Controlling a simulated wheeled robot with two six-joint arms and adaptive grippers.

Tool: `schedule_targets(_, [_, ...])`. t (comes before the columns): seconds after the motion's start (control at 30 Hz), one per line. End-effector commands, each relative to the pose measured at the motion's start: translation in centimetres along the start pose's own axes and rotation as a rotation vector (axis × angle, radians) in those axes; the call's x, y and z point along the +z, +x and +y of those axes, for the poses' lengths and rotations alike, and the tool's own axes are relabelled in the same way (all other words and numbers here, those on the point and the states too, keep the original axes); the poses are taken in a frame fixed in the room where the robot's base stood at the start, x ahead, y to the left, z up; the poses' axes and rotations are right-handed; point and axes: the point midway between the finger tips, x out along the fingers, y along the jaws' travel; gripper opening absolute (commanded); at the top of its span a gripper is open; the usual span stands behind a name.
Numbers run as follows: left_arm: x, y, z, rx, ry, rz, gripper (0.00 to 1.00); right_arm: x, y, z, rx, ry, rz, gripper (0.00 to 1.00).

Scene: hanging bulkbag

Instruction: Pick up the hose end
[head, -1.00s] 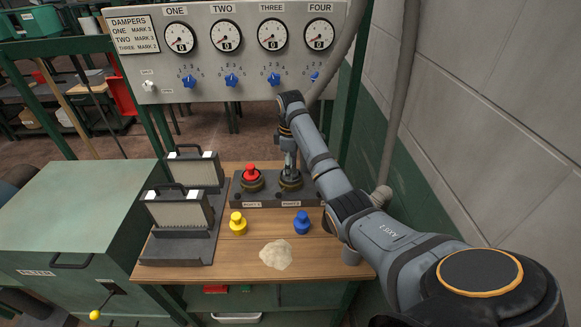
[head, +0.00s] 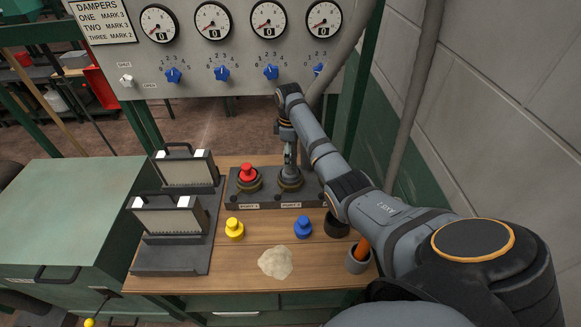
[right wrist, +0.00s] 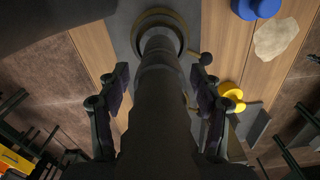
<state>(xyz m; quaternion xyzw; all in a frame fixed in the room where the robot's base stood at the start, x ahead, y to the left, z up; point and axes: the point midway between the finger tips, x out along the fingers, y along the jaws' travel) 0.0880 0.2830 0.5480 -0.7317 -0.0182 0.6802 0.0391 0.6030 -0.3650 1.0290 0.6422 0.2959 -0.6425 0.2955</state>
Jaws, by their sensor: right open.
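A grey hose (head: 333,60) comes down from the top of the head view and passes behind my right arm toward Port 2. My right gripper (head: 290,163) points down just above the Port 2 fitting (head: 290,183). In the right wrist view a dark cylinder, seemingly the hose end (right wrist: 160,70), stands in line with the round port ring (right wrist: 158,22). The open fingers of my right gripper (right wrist: 159,84) are on either side of it, with gaps visible. Whether a finger touches it cannot be told. My left gripper is not in view.
Port 1 holds a red cap (head: 248,176). A yellow cap (head: 234,230), a blue cap (head: 303,228) and a pale cloth (head: 275,263) are on the wooden bench. Two filter-like units (head: 170,215) stand left. Two cups (head: 358,262) stand right. Another grey pipe (head: 415,90) runs along the wall.

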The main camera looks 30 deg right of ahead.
Motion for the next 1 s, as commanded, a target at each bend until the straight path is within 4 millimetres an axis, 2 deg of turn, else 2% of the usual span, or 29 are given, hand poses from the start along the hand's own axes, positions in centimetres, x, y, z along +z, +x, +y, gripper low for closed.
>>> schedule_targets(0.17, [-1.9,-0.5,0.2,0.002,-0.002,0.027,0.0,0.1,0.5,-0.1,-0.001,0.0,-0.001,0.65])
schedule_targets(0.3, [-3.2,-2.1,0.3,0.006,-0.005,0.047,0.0,0.5,2.6,-0.1,-0.005,0.0,-0.002,0.65])
schedule_targets(0.4, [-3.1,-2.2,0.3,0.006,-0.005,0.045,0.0,0.4,4.5,-0.1,-0.003,-0.001,-0.001,0.65])
schedule_targets(0.5, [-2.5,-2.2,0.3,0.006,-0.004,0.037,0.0,0.4,5.2,-0.1,-0.001,-0.001,0.0,0.65])
schedule_targets(0.7, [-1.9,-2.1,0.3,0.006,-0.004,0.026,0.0,0.4,5.4,0.0,0.001,-0.001,0.001,0.65])
schedule_targets(1.0, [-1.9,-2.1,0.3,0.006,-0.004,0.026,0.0,0.4,5.4,0.0,0.001,-0.001,0.0,0.26])
